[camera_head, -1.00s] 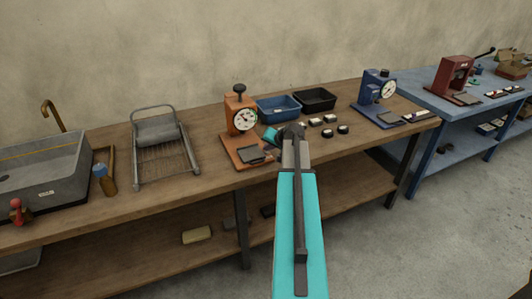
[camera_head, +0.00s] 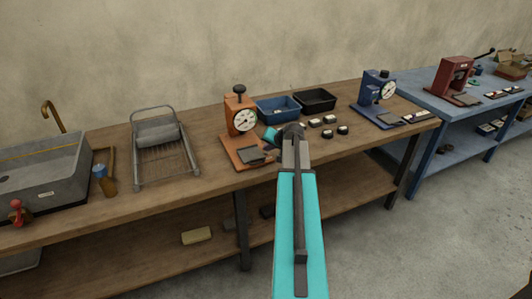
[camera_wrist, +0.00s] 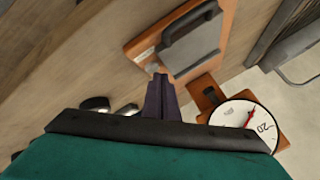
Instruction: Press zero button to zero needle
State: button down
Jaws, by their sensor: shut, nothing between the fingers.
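An orange dial scale (camera_head: 236,151) stands on the wooden bench, with a white dial (camera_head: 243,120) and a dark knob on top. In the wrist view its white dial (camera_wrist: 243,120) shows a red needle near the printed 20. The scale's orange base with a grey plate (camera_wrist: 192,42) lies beyond my fingers. A small grey button-like piece (camera_wrist: 152,69) sits at the base's near edge, just past the fingertips. My gripper (camera_wrist: 160,80) is shut and empty, very close to that piece; I cannot tell whether it touches. In the head view my arm hides the fingers.
A blue bin (camera_head: 278,109) and a black bin (camera_head: 315,101) stand behind my arm. Several small dark-and-white pieces (camera_head: 329,119) lie to its right. A blue dial scale (camera_head: 378,110) stands farther right. A wire rack with a roller (camera_head: 158,135) and a grey sink (camera_head: 45,170) are left.

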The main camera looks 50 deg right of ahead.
jog(key=shift+r, duration=0.5)
jog(key=shift+r+p, duration=1.4)
jog(key=shift+r, duration=1.1)
jog(key=shift+f, duration=0.1)
